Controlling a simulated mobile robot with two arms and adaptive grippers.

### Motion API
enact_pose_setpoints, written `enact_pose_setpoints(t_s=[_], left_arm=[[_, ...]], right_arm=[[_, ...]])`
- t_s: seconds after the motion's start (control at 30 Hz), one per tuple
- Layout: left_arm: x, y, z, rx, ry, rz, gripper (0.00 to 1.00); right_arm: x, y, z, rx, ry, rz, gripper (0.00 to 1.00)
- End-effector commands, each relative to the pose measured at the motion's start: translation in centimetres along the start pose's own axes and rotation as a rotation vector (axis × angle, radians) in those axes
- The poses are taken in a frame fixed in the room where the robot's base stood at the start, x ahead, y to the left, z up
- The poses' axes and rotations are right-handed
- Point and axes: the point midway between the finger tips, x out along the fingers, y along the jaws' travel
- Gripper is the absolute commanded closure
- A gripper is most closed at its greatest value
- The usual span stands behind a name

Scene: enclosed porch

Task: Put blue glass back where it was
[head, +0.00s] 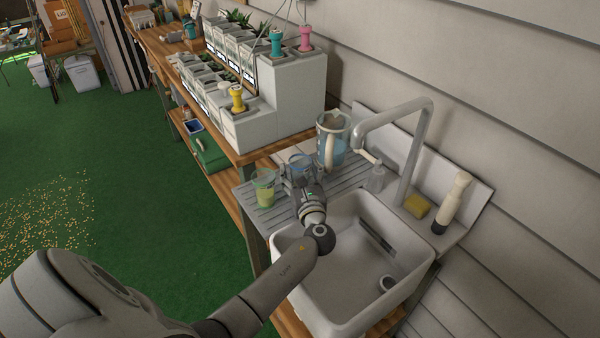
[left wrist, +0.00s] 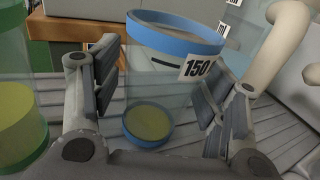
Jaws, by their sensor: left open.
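The blue glass is clear with a blue rim and a "150" label in the left wrist view (left wrist: 170,42). My left gripper (head: 300,173) is open, with one finger on each side of the glass. The left wrist view also shows both fingers of the gripper (left wrist: 158,85); I cannot tell whether either touches the glass. The glass looks upright on the board. My right gripper is not in view.
A green glass (head: 263,190) stands close on the left. A clear pitcher (head: 333,135) with a pale handle stands close on the right. The white sink (head: 350,265), tall tap (head: 413,150) and sponge (head: 417,206) are nearer. White planter blocks (head: 285,105) stand beyond.

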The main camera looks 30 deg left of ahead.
Motion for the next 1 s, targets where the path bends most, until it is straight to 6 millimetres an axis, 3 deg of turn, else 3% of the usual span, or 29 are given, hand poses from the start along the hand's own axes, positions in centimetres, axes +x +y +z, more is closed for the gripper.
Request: enact_pose_setpoints(t_s=[0.27, 0.7, 1.0], left_arm=[[-0.4, 0.0, 0.2, 0.0, 0.001, -0.001, 0.33], [-9.0, 0.0, 0.1, -0.001, 0.002, -0.002, 0.33], [-11.9, 0.0, 0.2, -0.001, -0.001, 0.0, 0.33]], right_arm=[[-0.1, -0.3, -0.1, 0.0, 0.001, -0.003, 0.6], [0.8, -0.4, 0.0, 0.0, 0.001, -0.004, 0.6], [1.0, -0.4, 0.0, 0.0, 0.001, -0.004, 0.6]])
